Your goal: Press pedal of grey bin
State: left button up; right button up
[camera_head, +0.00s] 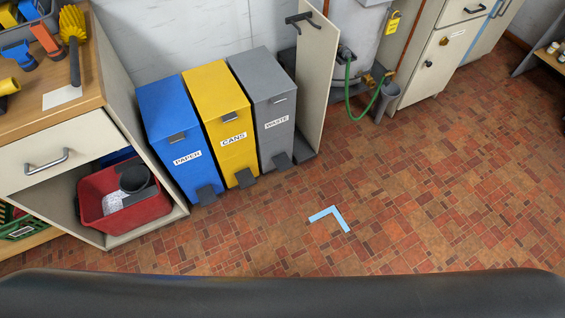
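The grey bin (277,121) labelled WASTE stands at the right end of a row of three bins. Its lid looks closed. Its dark pedal (282,161) sticks out at the foot of its front, just above the floor. The yellow bin (231,139) labelled CANS stands beside it, and the blue bin (190,155) labelled PAPER is at the left end. Each of these also has a dark pedal at its foot. Neither of my grippers is in view.
An open cabinet door panel (318,80) stands right of the grey bin. A wooden-topped cabinet (55,130) with a red tub (132,213) in its lower opening stands left. A blue corner mark (331,217) lies on the brick-patterned floor (430,190), which is clear before the bins.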

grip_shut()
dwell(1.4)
